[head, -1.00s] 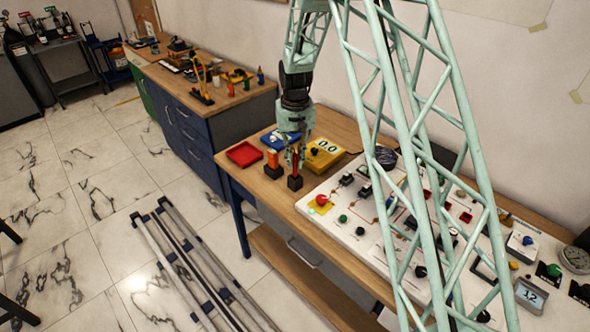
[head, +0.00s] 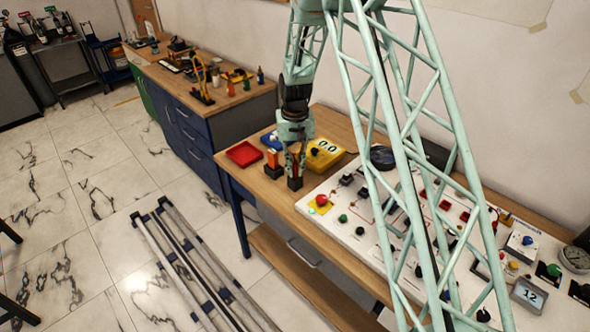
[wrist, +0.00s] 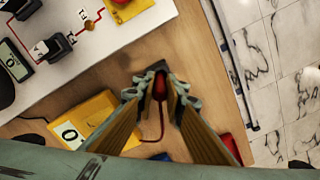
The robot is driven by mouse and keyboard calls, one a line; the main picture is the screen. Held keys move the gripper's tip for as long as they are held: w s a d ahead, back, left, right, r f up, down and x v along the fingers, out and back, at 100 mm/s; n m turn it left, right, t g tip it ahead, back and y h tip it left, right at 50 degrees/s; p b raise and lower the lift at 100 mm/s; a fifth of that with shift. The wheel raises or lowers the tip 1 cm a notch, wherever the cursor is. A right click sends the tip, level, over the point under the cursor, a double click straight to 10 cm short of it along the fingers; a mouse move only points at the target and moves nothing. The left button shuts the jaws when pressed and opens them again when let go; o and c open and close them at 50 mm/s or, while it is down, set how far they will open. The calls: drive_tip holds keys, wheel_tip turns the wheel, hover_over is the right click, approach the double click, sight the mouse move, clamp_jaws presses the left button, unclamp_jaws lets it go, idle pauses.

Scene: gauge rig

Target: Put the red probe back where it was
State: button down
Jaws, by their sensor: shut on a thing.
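My gripper (head: 296,170) points down over the near left part of the bench. In the wrist view my gripper (wrist: 159,80) is shut on the red probe (wrist: 159,88), which shows between the fingers. A red lead runs from the probe toward the yellow meter (wrist: 92,112). In the head view the fingers mostly hide the probe. A small black block (head: 295,184) stands directly under the fingertips. I cannot tell how deep the probe sits in it. The yellow meter (head: 325,153) reads 0.0 and lies just right of my gripper.
An orange block (head: 272,158) on a dark base stands close left of my gripper. A red tray (head: 244,154) and a blue item (head: 270,140) lie beyond it. The white panel (head: 318,191) with knobs and parts fills the bench to the right.

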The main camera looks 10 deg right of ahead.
drive_tip(key=shift+f, duration=0.1)
drive_tip(key=c, duration=2.7)
unclamp_jaws()
drive_tip(key=shift+r, duration=0.2)
wheel_tip(320, 180, up, 12)
drive_tip(key=shift+f, duration=0.25)
drive_tip(key=shift+r, duration=0.25)
drive_tip(key=shift+r, duration=0.1)
